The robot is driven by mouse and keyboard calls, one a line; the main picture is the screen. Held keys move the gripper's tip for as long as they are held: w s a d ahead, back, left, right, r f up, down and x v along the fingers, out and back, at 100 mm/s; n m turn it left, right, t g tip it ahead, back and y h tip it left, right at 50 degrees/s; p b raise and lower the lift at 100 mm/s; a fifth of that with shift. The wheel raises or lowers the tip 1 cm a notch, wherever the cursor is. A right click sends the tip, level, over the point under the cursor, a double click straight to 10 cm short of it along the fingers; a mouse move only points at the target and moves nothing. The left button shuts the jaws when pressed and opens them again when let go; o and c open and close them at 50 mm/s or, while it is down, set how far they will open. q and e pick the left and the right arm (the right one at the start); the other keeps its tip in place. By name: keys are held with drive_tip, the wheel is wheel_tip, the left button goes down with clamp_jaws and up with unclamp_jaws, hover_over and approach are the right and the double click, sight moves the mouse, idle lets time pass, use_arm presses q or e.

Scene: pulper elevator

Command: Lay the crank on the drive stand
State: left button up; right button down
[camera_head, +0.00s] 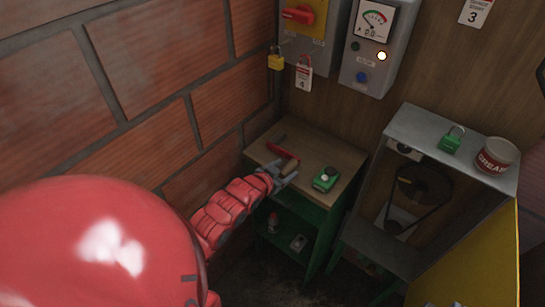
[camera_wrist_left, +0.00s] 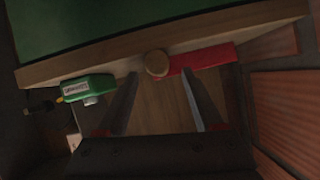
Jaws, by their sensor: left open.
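The crank, a red bar (camera_head: 282,152) with a round wooden knob, lies on the wooden top of a green bench (camera_head: 340,160). In the left wrist view the red bar (camera_wrist_left: 208,58) and its knob (camera_wrist_left: 156,64) show just beyond the fingertips. My left gripper (camera_head: 286,178) is open and empty at the bench's front edge, close to the crank. Its spread fingers (camera_wrist_left: 158,76) point at the knob end, and I see no contact. A grey metal stand (camera_head: 399,132) with a dark pulley and belt inside stands at right; it may be the drive stand. My right gripper is not seen.
A green device (camera_head: 325,179) lies on the bench, right of my gripper. A green padlock (camera_head: 452,139) and a grease tin (camera_head: 496,155) stand on the grey stand. A yellow panel (camera_head: 470,262) stands in front. A brick wall (camera_head: 150,100) bounds the left.

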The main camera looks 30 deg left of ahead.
use_arm(q)
drive_tip(key=p+v, duration=0.9)
drive_tip(key=v, duration=0.8)
